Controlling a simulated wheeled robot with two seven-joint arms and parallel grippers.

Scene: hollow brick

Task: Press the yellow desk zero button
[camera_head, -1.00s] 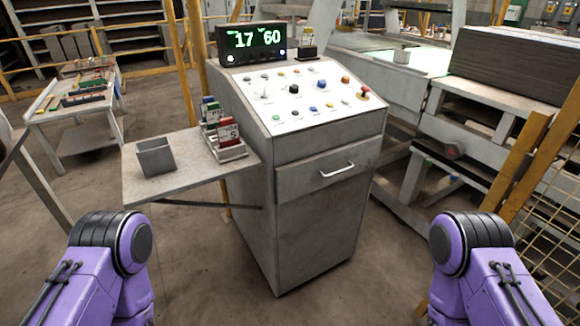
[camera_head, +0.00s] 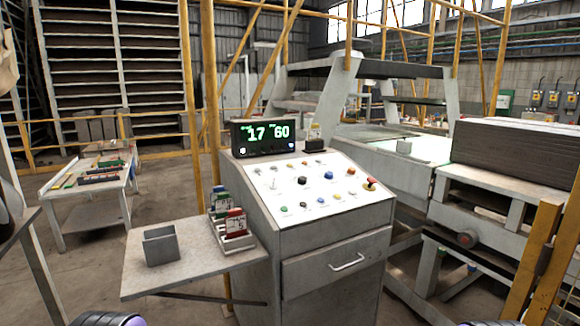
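The control desk (camera_head: 330,240) stands in the middle, with a sloped white panel (camera_head: 315,211) on top. The panel carries several small buttons and knobs. A small yellowish button (camera_head: 337,197) sits in the front row, right of a blue one (camera_head: 321,200); its label is too small to read. An orange button (camera_head: 350,170) and a red mushroom button (camera_head: 371,182) on a yellow base are at the panel's right. Neither gripper is in view; only the tops of my purple arms show at the bottom edge.
A display (camera_head: 263,136) reading "17 60" stands behind the panel. A side shelf (camera_head: 190,278) juts left with a grey bin (camera_head: 161,245) and a card rack (camera_head: 232,241). The drawer handle (camera_head: 348,262) sticks out in front. Machinery and a yellow post (camera_head: 540,262) are at the right.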

